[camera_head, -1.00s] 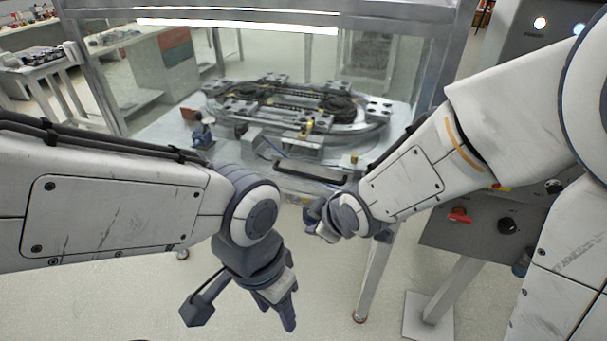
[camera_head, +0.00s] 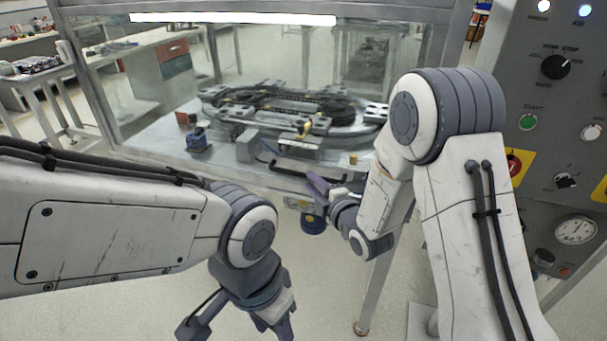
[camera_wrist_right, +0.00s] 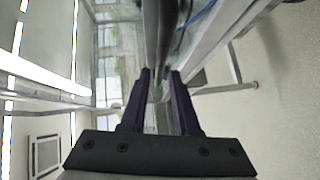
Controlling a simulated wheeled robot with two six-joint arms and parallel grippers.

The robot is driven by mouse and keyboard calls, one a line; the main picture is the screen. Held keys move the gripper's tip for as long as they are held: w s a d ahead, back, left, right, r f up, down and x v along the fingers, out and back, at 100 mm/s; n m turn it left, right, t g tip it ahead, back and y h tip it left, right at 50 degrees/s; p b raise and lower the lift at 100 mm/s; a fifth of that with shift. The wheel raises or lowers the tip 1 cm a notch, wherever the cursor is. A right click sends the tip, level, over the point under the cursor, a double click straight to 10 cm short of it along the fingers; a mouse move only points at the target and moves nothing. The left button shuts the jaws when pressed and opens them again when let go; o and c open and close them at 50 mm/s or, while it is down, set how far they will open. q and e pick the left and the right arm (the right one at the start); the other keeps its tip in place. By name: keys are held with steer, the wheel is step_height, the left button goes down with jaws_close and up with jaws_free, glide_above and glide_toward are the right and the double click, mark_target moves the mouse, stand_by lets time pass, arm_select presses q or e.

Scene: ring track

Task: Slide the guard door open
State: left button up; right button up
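The guard door (camera_head: 225,168) is a clear panel in a metal frame across the front of the ring track's enclosure. A dark bar handle (camera_head: 290,168) runs along its lower part. My right gripper (camera_head: 318,184) is just in front of the handle in the head view. In the right wrist view its two dark fingers (camera_wrist_right: 162,85) stand apart, with the handle (camera_wrist_right: 159,35) running from the top toward the gap between them. I cannot tell whether the bar is inside the gap. My left gripper (camera_head: 272,326) hangs low, away from the door, cut off by the picture's bottom edge.
The oval ring track (camera_head: 290,105) lies behind the clear panel. A grey control panel (camera_head: 535,190) with knobs, buttons and a gauge stands at the right, close to my right arm. Open floor (camera_head: 130,310) lies below the door.

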mark_target(305, 177)
steer(key=x, duration=0.5)
steer(key=shift+w+a, duration=0.1)
steer(key=shift+f, duration=0.1)
jaws_close()
stand_by(1.2)
